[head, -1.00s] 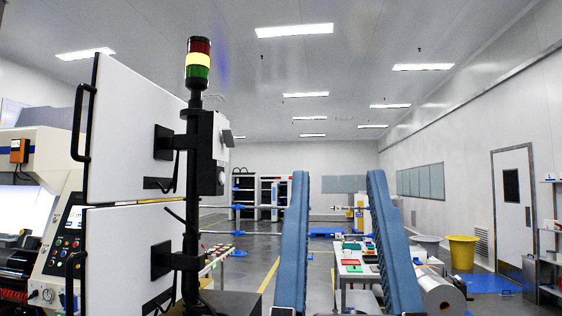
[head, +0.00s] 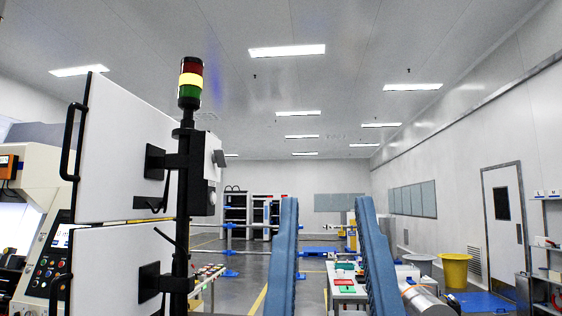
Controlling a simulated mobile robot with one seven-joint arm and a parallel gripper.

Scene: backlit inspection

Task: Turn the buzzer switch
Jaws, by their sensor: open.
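A stack light (head: 190,83) with red, yellow and green sections tops a black pole in the left half of the head view. The yellow section looks brightest. A small light-grey box (head: 204,176) is mounted on this pole below the light, seen at a slant, with a dark flared part at its upper right. A small dark round shape shows low on its side; I cannot tell whether it is the buzzer switch or how it is turned. A machine control panel (head: 50,262) with several knobs and buttons stands at the lower left.
White panels with black handles (head: 120,150) stand close at left, on brackets from the pole. A table (head: 345,290) with small items, a yellow bin (head: 456,270) and shelves are at right. Some floor is open behind.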

